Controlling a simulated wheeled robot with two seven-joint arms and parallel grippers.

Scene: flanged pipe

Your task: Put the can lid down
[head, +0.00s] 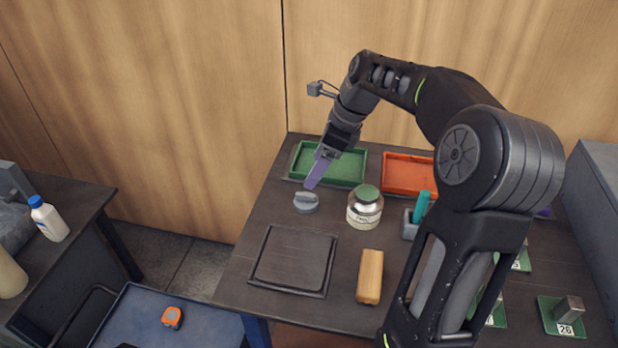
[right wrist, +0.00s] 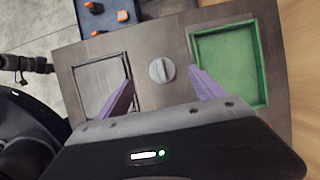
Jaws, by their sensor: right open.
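The can lid (head: 306,202) is a grey disc with a raised bar grip across its top. It lies flat on the dark table, between the green tray and the square framed board. In the right wrist view the lid (right wrist: 162,71) shows ahead of and between my two purple fingers. My right gripper (head: 313,184) is open and empty, pointing down just above and behind the lid. The fingers (right wrist: 163,86) stand wide apart and appear clear of it. My left gripper is not seen in either view.
The green tray (head: 358,170) and orange tray (head: 405,174) lie at the back. A labelled jar (head: 364,208) with a green top stands right of the lid. The framed board (head: 293,262) is empty. A wooden block (head: 370,277) lies nearer the front.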

